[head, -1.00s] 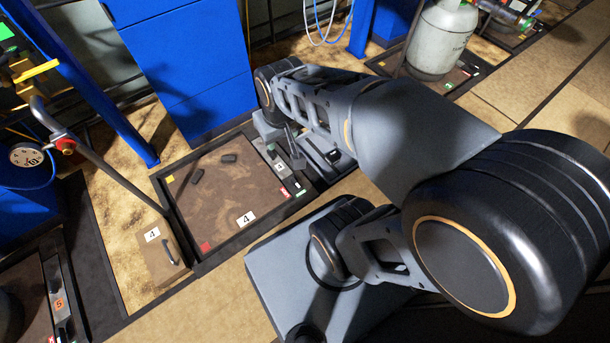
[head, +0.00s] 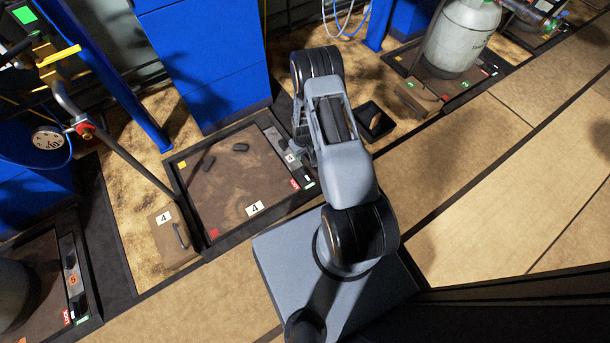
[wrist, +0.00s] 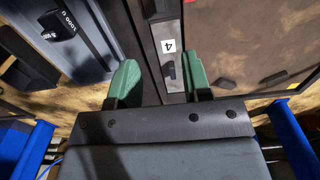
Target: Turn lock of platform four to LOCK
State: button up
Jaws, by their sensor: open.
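Platform four is a brown square plate (head: 225,190) in a dark frame with white "4" labels. A grey lock strip (head: 272,137) runs along its right edge, with a red LOCK label (head: 294,184) and a green label (head: 310,184) at the near end. Contact cannot be told. In the head view my arm mostly hides the gripper.
A blue cabinet (head: 205,65) stands behind the platform. A bent grey lever pipe (head: 120,145) crosses its left side. A grey cylinder (head: 458,38) stands on another platform at upper right. Platform five's strip (head: 72,275) is at lower left. Floor at right is clear.

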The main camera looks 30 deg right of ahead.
aim_at(305, 175)
jog(key=f+b, duration=0.2)
jog(key=f, duration=0.4)
jog(key=s+f+b, duration=0.1)
jog(key=f+b, duration=0.1)
jog(key=f, duration=0.3)
jog(key=f+b, duration=0.2)
jog(key=f, duration=0.4)
jog(key=shift+s+d+f, duration=0.15)
jog(key=shift+s+f, duration=0.05)
jog(key=shift+f, duration=0.1)
grip_shut()
